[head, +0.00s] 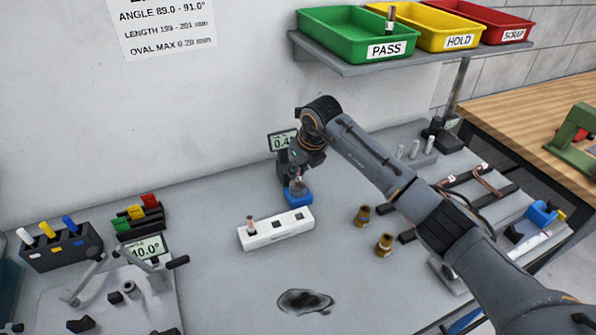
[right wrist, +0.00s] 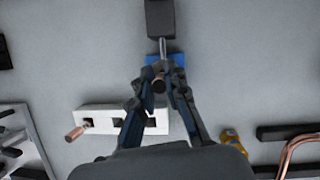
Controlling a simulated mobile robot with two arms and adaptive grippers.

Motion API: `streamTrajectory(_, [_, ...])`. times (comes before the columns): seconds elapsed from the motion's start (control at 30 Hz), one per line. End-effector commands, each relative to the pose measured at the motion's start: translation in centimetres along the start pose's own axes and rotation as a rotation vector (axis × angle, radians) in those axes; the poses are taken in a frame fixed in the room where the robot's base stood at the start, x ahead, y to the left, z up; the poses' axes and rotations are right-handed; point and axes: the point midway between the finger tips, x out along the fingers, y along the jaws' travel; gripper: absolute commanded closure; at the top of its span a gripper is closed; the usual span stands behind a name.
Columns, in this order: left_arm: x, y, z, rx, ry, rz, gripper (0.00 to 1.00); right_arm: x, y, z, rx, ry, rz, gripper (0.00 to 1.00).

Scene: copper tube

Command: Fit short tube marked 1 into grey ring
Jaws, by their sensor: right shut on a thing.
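My right gripper (head: 298,181) is over the blue block (head: 298,196) of a gauge with a small display (head: 283,140). In the right wrist view, my right gripper (right wrist: 159,84) is shut on a short copper tube (right wrist: 158,86), seen nearly end-on. The blue block (right wrist: 152,59) shows just beyond the fingertips. I cannot read a mark on the tube, and whether it touches the gauge is hidden. I cannot make out a grey ring for sure near the fingers. Another short copper tube (head: 250,224) stands in the left end of the white holder (head: 275,234). My left gripper is not in view.
Two brass fittings (head: 384,244) stand right of the white holder. A dark smudge (head: 305,301) marks the table in front. An angle fixture (head: 97,275) is at left; bent copper tubes (head: 490,180) lie at right. The green PASS bin (head: 340,30) holds a tube.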

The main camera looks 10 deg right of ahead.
Motion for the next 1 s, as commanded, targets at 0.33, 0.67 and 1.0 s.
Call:
streamTrajectory(0.33, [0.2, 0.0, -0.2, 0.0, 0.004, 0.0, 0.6, 0.2, 0.0, -0.1, 0.0, 0.001, 0.0, 0.63])
streamTrajectory(0.67, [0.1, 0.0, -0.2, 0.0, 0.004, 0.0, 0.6, -0.4, -0.1, 0.1, 0.0, -0.001, -0.001, 0.63])
streamTrajectory(1.0, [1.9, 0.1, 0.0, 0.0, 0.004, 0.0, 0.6, -7.0, -0.1, 0.0, -0.001, -0.004, -0.003, 0.63])
